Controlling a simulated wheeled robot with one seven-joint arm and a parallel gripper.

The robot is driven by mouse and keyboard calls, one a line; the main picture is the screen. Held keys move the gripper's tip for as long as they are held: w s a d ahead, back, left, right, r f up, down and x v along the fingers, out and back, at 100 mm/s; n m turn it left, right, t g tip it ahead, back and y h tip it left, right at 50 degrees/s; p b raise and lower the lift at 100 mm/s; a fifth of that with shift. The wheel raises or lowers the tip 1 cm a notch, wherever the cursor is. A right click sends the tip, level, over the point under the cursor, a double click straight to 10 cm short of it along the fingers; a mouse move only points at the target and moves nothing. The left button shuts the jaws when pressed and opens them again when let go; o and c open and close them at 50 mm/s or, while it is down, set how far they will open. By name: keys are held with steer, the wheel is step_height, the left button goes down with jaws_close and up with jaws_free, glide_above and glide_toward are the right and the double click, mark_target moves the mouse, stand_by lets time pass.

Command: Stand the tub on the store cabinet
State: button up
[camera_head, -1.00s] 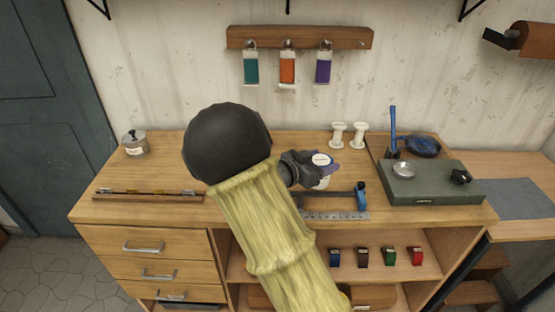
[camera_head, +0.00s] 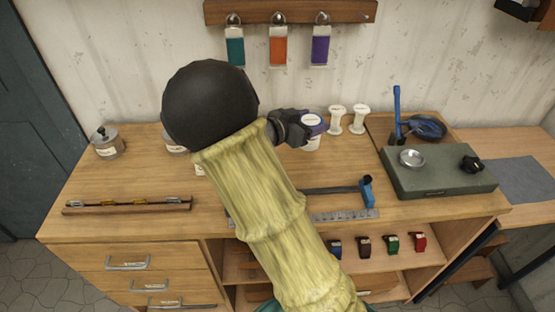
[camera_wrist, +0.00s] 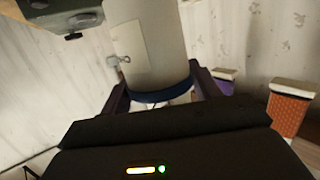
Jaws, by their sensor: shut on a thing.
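A white tub (camera_head: 311,141) with a pale round lid is held by my gripper (camera_head: 311,124) over the back part of the workbench. My gripper's fingers close around its upper part, and it looks roughly upright. In the wrist view the tub (camera_wrist: 147,45) is a white cylinder with a dark blue band, between the two dark fingers of my gripper (camera_wrist: 160,92). The gap between tub and bench top is hard to judge. I cannot pick out a separate store cabinet in these views.
The workbench (camera_head: 100,222) has drawers and open shelves. Two white spools (camera_head: 346,120) stand just right of the tub. A grey-green block (camera_head: 440,181) with a metal dish is at the right. Lidded pots (camera_head: 106,144) stand at the left. Coloured tags hang from a wall rack (camera_head: 290,12).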

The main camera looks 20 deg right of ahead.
step_height(320, 180, down, 6)
steer(key=shift+w+a+r+b, duration=0.1)
steer(key=shift+w+a+b, duration=0.05)
steer(key=shift+b, duration=0.2)
steer(key=shift+f, duration=0.2)
steer(key=shift+d, duration=0.25)
steer(key=shift+s+f, duration=0.15)
steer(key=shift+s, duration=0.05)
steer(key=shift+f, duration=1.75)
steer(key=shift+w+f, duration=0.1)
steer(key=shift+f, duration=0.05)
